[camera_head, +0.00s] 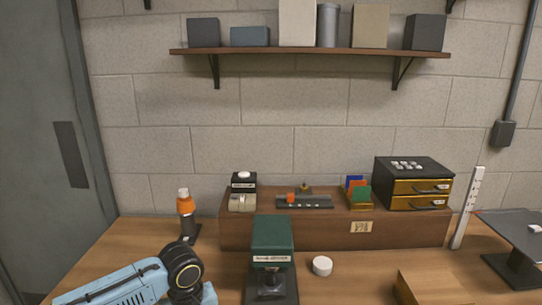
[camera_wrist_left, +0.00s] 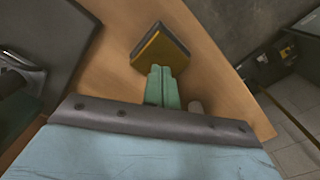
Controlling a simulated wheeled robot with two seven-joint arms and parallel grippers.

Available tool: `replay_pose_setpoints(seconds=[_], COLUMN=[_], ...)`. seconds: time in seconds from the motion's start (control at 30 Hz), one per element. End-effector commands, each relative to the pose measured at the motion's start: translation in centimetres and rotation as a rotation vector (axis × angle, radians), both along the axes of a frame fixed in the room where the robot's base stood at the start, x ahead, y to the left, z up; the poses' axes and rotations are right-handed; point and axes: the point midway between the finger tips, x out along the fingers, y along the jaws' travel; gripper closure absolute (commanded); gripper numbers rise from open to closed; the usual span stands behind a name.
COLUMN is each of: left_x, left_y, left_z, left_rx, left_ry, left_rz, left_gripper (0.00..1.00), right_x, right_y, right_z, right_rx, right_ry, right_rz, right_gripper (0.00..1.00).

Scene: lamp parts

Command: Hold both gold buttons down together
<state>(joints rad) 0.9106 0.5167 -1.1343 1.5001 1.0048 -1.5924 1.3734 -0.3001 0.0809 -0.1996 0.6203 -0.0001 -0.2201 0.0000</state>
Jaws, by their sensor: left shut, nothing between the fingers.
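In the left wrist view, a dark block with a flat gold face (camera_wrist_left: 160,49) stands on the wooden surface, just beyond my fingertips. It may be one of the gold buttons; I cannot tell for sure. My left gripper (camera_wrist_left: 161,73) has its green fingers shut together with nothing between them. The fingertips overlap the lower edge of the gold face; whether they touch it is unclear. In the head view my left arm enters at the lower left, and its gripper is not visible. No second gold button can be clearly made out. My right gripper is in neither view.
A green device (camera_head: 272,238) stands at the front middle of the bench, with a white round cap (camera_head: 322,266) beside it. An orange-topped bottle (camera_head: 187,217) stands left. A wooden riser (camera_head: 290,232) carries a black drawer box (camera_head: 413,172). A wooden box (camera_head: 440,288) is at front right.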

Motion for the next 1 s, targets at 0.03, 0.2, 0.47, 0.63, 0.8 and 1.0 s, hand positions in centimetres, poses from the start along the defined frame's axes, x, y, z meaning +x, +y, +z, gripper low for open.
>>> replay_pose_setpoints(seconds=[0.03, 0.2, 0.47, 0.63, 0.8, 1.0], left_x=[0.0, 0.0, 0.0, 0.0, 0.0, 0.0], left_y=[0.0, 0.0, 0.0, 0.0, 0.0, 0.0], left_z=[0.0, 0.0, -0.3, -0.7, -1.1, -1.6], left_rx=[0.000, 0.000, 0.000, 0.000, 0.000, 0.000], left_ry=[0.000, 0.000, 0.001, 0.001, 0.001, 0.000], left_rz=[0.000, 0.000, 0.000, 0.001, 0.001, 0.000], left_gripper=[1.00, 1.00, 1.00, 1.00, 1.00, 1.00], right_x=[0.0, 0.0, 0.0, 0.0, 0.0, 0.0], right_y=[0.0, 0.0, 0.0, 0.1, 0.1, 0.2], right_z=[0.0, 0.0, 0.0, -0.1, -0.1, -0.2], right_rx=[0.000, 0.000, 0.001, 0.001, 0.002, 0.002], right_ry=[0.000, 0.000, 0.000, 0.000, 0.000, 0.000], right_rz=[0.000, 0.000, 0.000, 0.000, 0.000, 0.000], right_gripper=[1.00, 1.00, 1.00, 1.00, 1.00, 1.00])
